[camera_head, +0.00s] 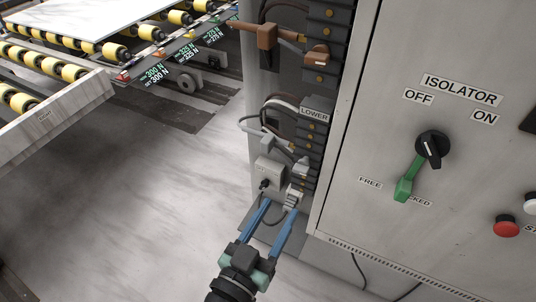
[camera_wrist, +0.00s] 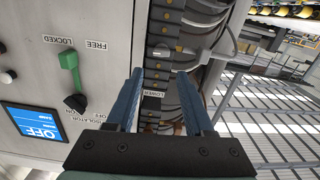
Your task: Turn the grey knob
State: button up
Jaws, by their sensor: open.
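The only rotary knob I can make out clearly is a dark, nearly black one (camera_head: 431,148) on the cabinet door, under the ISOLATOR label; I see no plainly grey knob. A green lever (camera_head: 404,188) hangs below it, over the FREE and LOCKED labels. In the wrist view, which is upside down, the dark knob (camera_wrist: 76,103) and green lever (camera_wrist: 69,62) are at left. My gripper (camera_head: 279,206) has its blue fingers apart, below and left of the knob, by the LOWER connector block. The wrist view shows nothing between the fingertips (camera_wrist: 159,76).
The grey cabinet door (camera_head: 350,140) bears a red button (camera_head: 506,226) at right. Grey plugs and cables (camera_head: 284,150) sit beside the LOWER block (camera_head: 314,130), close ahead of the fingers. A roller conveyor (camera_head: 60,65) stands at upper left. The floor (camera_head: 150,200) at left is clear.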

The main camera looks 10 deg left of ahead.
aim_at(299, 173)
jog(key=p+x, duration=0.2)
jog(key=x, duration=0.3)
jog(key=p+x, duration=0.2)
jog(key=x, duration=0.3)
jog(key=shift+w+f+p, duration=0.2)
jog(key=shift+w+p, duration=0.1)
jog(key=shift+p, duration=0.1)
jog(key=shift+x, duration=0.85)
jog(key=shift+f, duration=0.15)
grip_shut()
